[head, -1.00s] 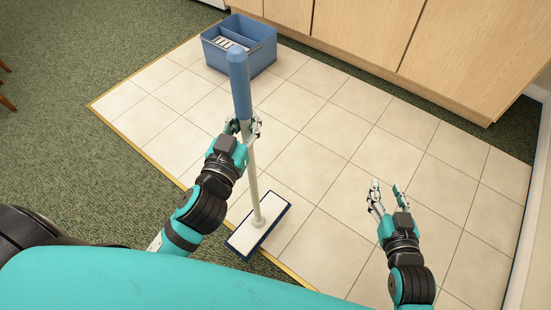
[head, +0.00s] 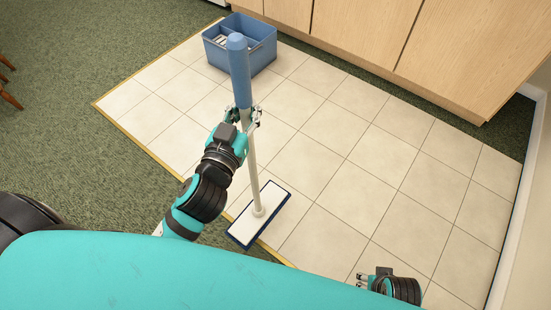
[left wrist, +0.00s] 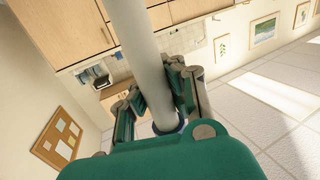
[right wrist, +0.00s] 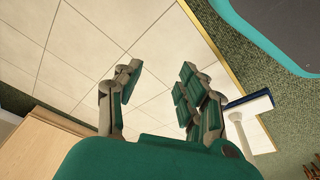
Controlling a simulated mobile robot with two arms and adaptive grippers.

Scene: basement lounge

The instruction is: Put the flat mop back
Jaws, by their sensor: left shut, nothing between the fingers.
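The flat mop stands nearly upright, with a blue grip (head: 239,72), a pale pole (head: 252,165) and a white, dark-edged head (head: 259,214). The head lies flat across the yellow tile edge. My left gripper (head: 244,116) is at the pole just below the blue grip. In the left wrist view the pole (left wrist: 143,50) runs past its fingers (left wrist: 156,105). The gripper is shut with nothing held, and the pole hides part of the fingers. My right gripper (head: 363,280) is low in the head view, apart from the mop. Its fingers (right wrist: 153,95) are open and empty.
A blue divided bucket (head: 262,52) stands at the back of the tiles, with a white slatted part inside. Wooden cabinets (head: 364,35) line the back. Green carpet (head: 60,110) lies left. The tiles (head: 385,170) right of the mop are clear, with a wall (head: 530,215) beyond.

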